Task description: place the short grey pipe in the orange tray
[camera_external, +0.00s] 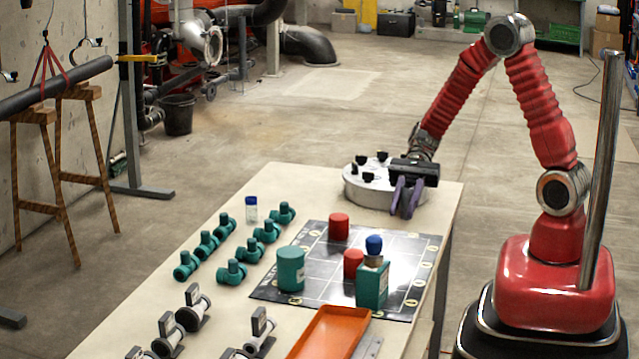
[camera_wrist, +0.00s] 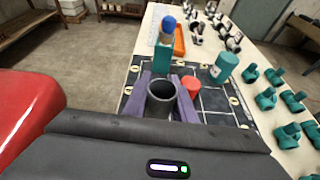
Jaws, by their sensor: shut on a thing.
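My gripper (camera_external: 407,196) is above the far right part of the table, beside a round grey disc. Its purple fingers are shut on the short grey pipe, a dark hollow cylinder (camera_wrist: 161,97) standing between them with its open end toward the wrist camera. In the external view the pipe is mostly hidden by the fingers. The orange tray (camera_external: 336,329) lies at the near edge of the table, cut off by the picture's bottom. It also shows in the wrist view (camera_wrist: 179,42), far off, behind a teal box. The visible part of the tray looks empty.
A teal box with a blue-topped item (camera_external: 372,284), a teal can (camera_external: 291,269) and red cylinders (camera_external: 339,227) stand on a black gridded mat (camera_external: 320,262) between gripper and tray. Teal fittings (camera_external: 232,272) and grey valves (camera_external: 188,308) line the left. The round disc (camera_external: 370,192) carries black knobs.

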